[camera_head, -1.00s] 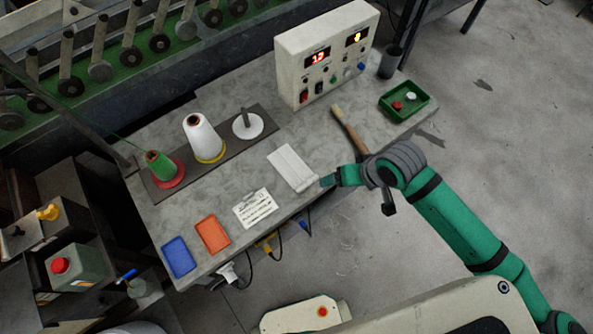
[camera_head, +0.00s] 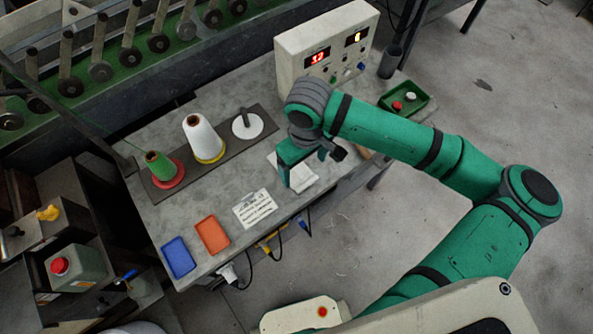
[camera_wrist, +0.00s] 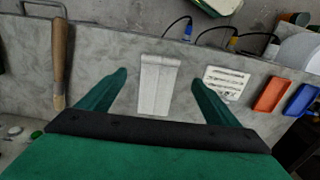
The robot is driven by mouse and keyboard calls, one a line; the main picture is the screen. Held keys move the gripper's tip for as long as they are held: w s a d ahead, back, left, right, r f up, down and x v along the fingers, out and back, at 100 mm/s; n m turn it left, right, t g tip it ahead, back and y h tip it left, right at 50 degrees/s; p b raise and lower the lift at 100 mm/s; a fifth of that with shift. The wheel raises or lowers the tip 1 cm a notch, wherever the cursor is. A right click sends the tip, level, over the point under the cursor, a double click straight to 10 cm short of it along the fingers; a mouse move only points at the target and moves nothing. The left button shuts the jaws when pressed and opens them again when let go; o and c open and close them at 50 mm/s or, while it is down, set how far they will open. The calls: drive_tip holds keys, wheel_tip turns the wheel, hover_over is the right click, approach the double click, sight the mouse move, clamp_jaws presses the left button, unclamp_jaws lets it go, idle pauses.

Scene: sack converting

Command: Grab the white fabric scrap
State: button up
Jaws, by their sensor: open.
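The white fabric scrap (camera_wrist: 157,84) lies flat on the grey table, seen whole in the wrist view. In the head view the scrap (camera_head: 303,177) is partly hidden under my gripper (camera_head: 301,172). My gripper in the wrist view (camera_wrist: 157,86) is open and empty. Its two green fingers stand apart, one to each side of the scrap in the picture. The fingers look above the table and I cannot tell the exact height.
A wooden-handled tool (camera_wrist: 61,60) lies left of the scrap in the wrist view. A printed paper (camera_head: 255,208), an orange tray (camera_head: 212,236) and a blue tray (camera_head: 178,257) lie nearby. A control box (camera_head: 322,55) and a white thread cone (camera_head: 203,138) stand behind.

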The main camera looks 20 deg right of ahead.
sight(306, 181)
drive_tip(key=shift+f, duration=0.85)
drive_tip(key=shift+s+d+f, duration=0.1)
drive_tip(key=shift+s+f, duration=0.1)
drive_tip(key=shift+f, duration=1.15)
drive_tip(key=shift+s+d+f, duration=0.1)
drive_tip(key=shift+s+f, duration=0.1)
drive_tip(key=shift+f, duration=1.1)
drive_tip(key=c, duration=1.1)
